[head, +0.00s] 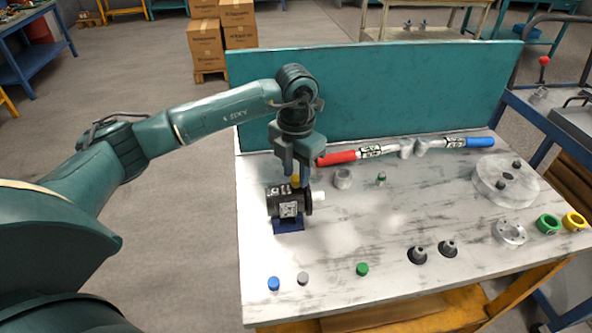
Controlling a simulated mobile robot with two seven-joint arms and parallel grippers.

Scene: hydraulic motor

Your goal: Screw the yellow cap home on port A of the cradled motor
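The black motor (275,199) sits in a blue cradle (289,226) at the left part of the bench, its pale shaft (318,196) pointing right. The small yellow cap (295,181) shows at the top of the motor, directly below my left gripper (296,178). The gripper points down, and its fingers come down close to the cap's sides. The view is too small to tell whether they touch it, or how the cap sits on the port. The port itself is hidden. My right gripper is not in view.
Blue (274,284), grey (303,278) and green (362,269) caps lie along the front edge. A red-handled tool (337,158) and a blue-handled tool (480,142) lie by the teal back panel (400,90). A round clear plate (506,180) is at right. The bench centre is clear.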

